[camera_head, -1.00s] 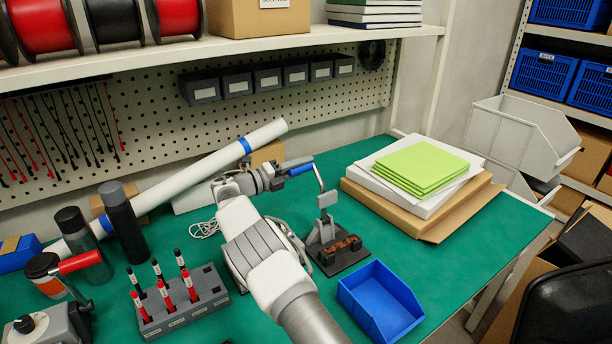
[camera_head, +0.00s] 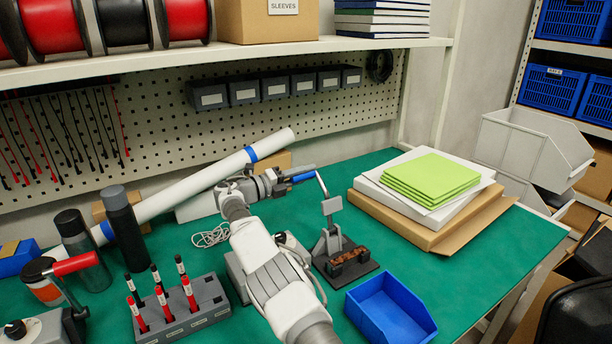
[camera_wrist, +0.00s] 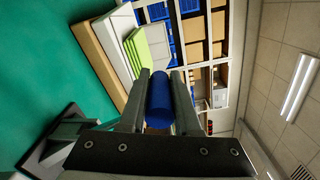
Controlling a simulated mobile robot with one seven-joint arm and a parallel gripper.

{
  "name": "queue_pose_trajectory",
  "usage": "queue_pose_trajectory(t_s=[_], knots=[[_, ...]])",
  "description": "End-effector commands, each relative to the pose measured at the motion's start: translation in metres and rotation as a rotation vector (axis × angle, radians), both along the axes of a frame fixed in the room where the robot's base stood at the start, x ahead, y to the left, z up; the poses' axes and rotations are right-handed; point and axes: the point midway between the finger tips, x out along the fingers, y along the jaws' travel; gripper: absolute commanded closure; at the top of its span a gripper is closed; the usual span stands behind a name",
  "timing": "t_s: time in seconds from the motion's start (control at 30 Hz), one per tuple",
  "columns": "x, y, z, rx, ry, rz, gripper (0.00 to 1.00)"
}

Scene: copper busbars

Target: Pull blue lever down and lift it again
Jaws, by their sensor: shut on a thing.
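The blue lever handle (camera_head: 304,177) sits at the top of a bent metal arm on a small press (camera_head: 331,245) standing on the green bench. The lever is raised, with its arm rising above the press. My gripper (camera_head: 292,176) is shut on the blue handle from its left side. In the wrist view the blue handle (camera_wrist: 160,98) lies between the two fingers of my gripper (camera_wrist: 159,92). Copper-coloured busbar pieces (camera_head: 350,257) lie at the press's foot; their exact seating is unclear.
A grey marker holder (camera_head: 190,310) is left of my arm. A long white tube (camera_head: 200,182) leans behind my gripper.

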Motion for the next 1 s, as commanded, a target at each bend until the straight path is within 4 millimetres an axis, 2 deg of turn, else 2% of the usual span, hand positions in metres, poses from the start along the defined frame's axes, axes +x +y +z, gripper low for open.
queue_pose_trajectory(t_s=[0.03,0.27,0.3,0.47,0.77,1.0], knots=[[-0.001,-0.002,-0.012,0.003,0.017,-0.008,1.0],[-0.002,-0.002,-0.013,0.002,0.018,-0.008,1.0],[-0.002,-0.002,-0.013,0.002,0.018,-0.008,0.67],[-0.001,-0.001,-0.01,0.002,0.014,-0.006,0.39],[-0.002,0.002,-0.005,0.001,0.008,-0.003,0.39],[-0.022,0.032,-0.005,0.0,0.008,-0.002,0.39]])
